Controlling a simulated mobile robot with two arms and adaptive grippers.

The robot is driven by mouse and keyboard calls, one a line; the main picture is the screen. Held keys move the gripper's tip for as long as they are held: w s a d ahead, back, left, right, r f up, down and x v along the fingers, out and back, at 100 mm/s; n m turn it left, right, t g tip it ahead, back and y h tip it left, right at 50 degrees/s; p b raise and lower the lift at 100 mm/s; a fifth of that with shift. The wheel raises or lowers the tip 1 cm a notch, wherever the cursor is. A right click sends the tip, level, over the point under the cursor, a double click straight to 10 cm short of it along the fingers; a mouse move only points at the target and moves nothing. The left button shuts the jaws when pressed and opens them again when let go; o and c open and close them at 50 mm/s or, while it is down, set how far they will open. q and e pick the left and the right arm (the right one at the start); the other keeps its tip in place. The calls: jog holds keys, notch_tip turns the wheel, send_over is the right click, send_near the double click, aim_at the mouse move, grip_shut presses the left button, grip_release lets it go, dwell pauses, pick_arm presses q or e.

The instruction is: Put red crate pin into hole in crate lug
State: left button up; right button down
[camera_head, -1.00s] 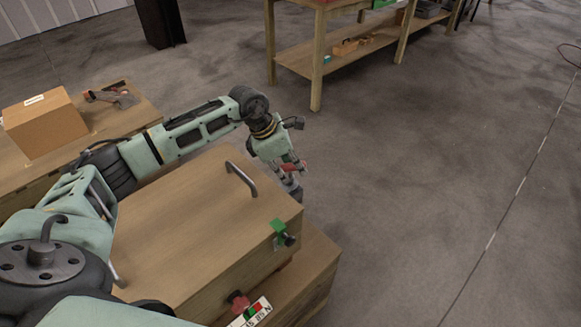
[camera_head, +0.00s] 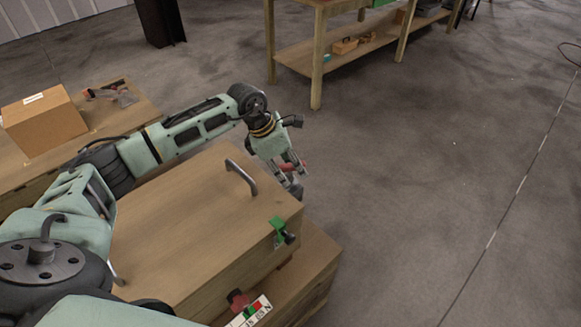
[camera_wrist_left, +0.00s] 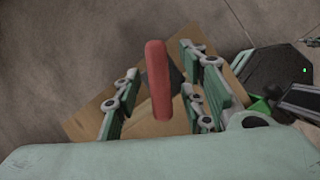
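My left gripper (camera_head: 294,180) is just beyond the far right side of the wooden crate (camera_head: 190,225). A red pin handle (camera_wrist_left: 157,80) shows between its fingers in the left wrist view, and a small red part of it shows in the head view (camera_head: 291,166). A green lug (camera_head: 279,227) with a dark knob is on the crate's right edge. A red piece (camera_head: 238,299) is on its front face, possibly another lug or pin. My right gripper is out of view.
The crate has a metal handle (camera_head: 242,177) on top and stands on a wider wooden base (camera_head: 318,265). A cardboard box (camera_head: 43,122) and a tool (camera_head: 112,94) lie at left. A workbench (camera_head: 317,62) stands behind. Open floor is at right.

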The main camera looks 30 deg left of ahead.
pick_arm(q)
jog(key=v, duration=1.1)
jog(key=shift+r, duration=0.25)
jog(key=shift+s+f, duration=0.1)
jog(key=shift+s, duration=0.05)
